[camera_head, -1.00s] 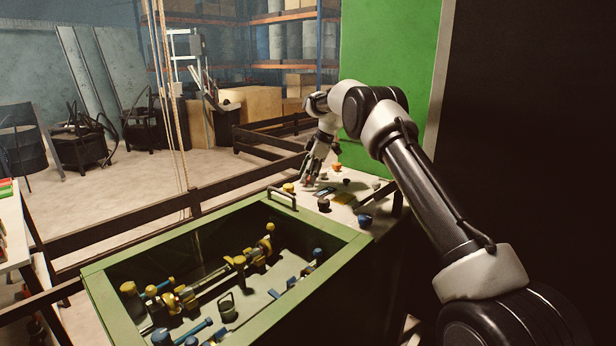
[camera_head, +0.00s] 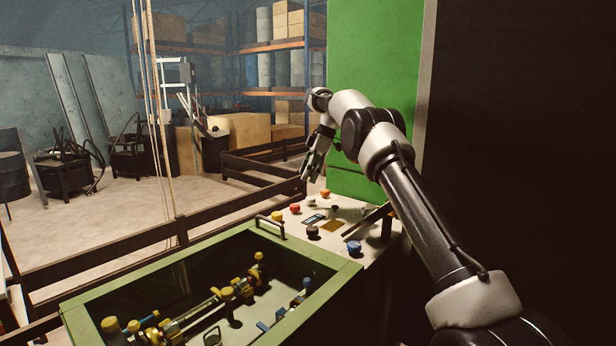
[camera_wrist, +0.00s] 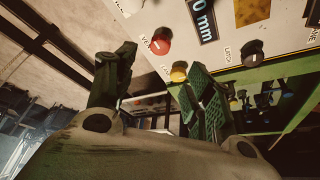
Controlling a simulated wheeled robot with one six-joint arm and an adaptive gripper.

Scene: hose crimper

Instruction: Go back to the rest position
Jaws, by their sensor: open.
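My gripper (camera_head: 312,166) hangs above the far left corner of the control panel (camera_head: 375,229), apart from its knobs. In the wrist view my gripper (camera_wrist: 160,88) shows its two fingers spread, with nothing between them. A red button (camera_wrist: 161,41) and a yellow button (camera_wrist: 179,71) lie beyond the fingers. In the head view the red button (camera_head: 294,208) and the yellow button (camera_head: 277,216) sit at the panel's left edge. A small display (camera_head: 313,219) is beside them, reading "0 mm" in the wrist view (camera_wrist: 203,20).
An open green bin (camera_head: 90,308) with yellow and blue fittings stands in front of the panel. A green upright panel (camera_head: 375,60) rises behind my arm. Dark rails (camera_head: 180,231) run along the left. Ropes (camera_head: 158,120) hang at the left. Open floor (camera_head: 100,225) lies beyond.

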